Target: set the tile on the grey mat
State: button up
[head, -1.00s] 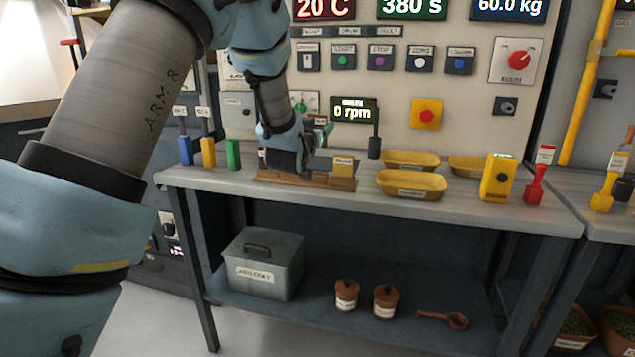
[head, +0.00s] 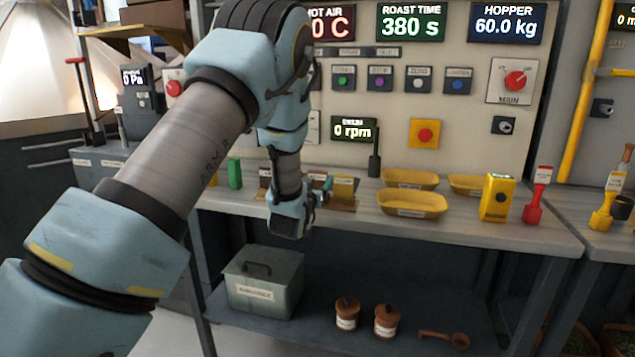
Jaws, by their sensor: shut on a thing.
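My gripper (head: 316,195) is at the end of my arm, just above the front part of the bench, beside a wooden rack (head: 342,207). It is small and partly hidden by my wrist. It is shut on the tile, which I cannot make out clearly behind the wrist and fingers. A yellow tile-like piece (head: 344,186) stands in the rack just right of the gripper. I cannot pick out the grey mat; my arm hides part of the bench.
A lidded bin (head: 263,282) and brown jars (head: 386,321) sit on the shelf below.

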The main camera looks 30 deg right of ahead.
jog(key=shift+f+b, duration=0.25)
jog(key=shift+b, duration=0.05)
jog(key=o, duration=1.4)
jog(key=shift+o, duration=0.2)
jog(key=shift+r+p, duration=0.2)
jog(key=shift+p, duration=0.3)
